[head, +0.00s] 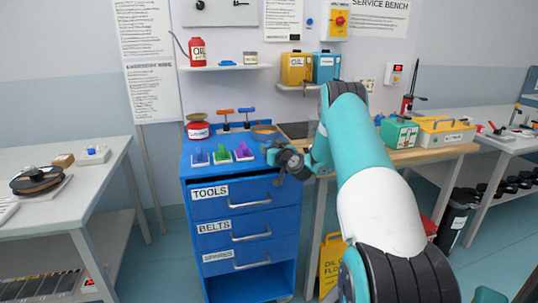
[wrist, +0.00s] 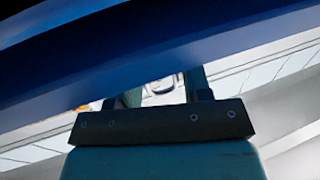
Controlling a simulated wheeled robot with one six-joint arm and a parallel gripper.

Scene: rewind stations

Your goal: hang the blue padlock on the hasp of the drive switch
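A small blue item (head: 200,156), seemingly the blue padlock, sits at the left of a row on top of the blue drawer cabinet (head: 215,263). A green item (head: 222,155) and a purple item (head: 243,151) stand beside it; their detail is too small to read. A yellow switch box with a red knob (head: 340,20) is on the wall, possibly the drive switch; its hasp cannot be made out. My gripper (head: 280,176) is at the cabinet's front right corner, apart from the row. In the wrist view its fingers (wrist: 163,88) stand apart, with their tips hidden behind a blue surface.
Stamps with orange and blue handles (head: 236,118) and a red tin (head: 198,131) stand behind the row. A wooden bench (head: 430,154) with a green box (head: 398,133) is to the right. A grey table (head: 70,205) stands left, with open floor between.

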